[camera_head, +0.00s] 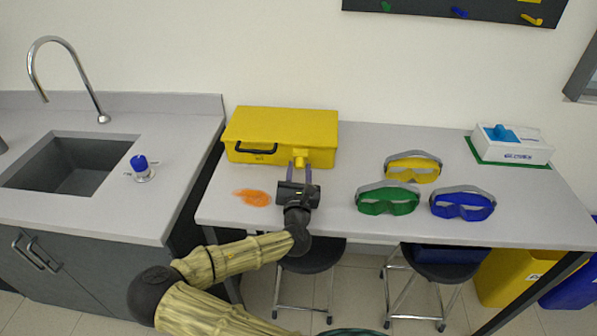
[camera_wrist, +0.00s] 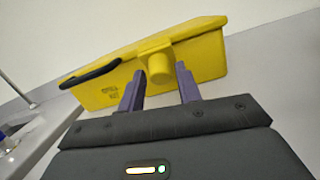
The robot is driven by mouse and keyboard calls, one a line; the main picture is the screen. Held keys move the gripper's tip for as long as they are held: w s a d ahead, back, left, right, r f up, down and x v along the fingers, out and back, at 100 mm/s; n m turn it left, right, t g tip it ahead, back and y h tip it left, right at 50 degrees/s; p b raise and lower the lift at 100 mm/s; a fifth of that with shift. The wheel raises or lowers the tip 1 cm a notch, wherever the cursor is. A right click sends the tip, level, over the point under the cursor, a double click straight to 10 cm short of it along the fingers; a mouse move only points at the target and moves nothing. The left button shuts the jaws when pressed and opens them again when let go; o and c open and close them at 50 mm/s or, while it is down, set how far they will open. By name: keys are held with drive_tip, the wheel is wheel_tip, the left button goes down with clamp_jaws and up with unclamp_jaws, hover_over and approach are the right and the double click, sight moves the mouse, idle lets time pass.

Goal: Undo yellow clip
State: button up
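A closed yellow case (camera_head: 282,131) with a dark handle on its front stands at the back left of the table. It also shows in the wrist view (camera_wrist: 200,60). The yellow clip (camera_wrist: 160,67), a rounded knob under a flat tab, sits on the case's front, right of the handle; in the head view the clip (camera_head: 300,153) is small and its latch state is unclear. My gripper (camera_head: 300,168) is in front of the case, pointing at the clip. Its two purple fingers (camera_wrist: 159,82) are open, one on each side of the clip, with gaps visible. Nothing is held.
Yellow (camera_head: 413,168), green (camera_head: 388,200) and blue (camera_head: 463,205) goggles lie to the right. A white box (camera_head: 512,150) stands on a green mat at the back right. An orange smear (camera_head: 252,197) marks the table left of my gripper. A sink counter (camera_head: 150,205) adjoins on the left.

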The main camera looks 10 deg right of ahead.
drive_tip(key=shift+o, duration=1)
wheel_tip(320, 180, up, 10)
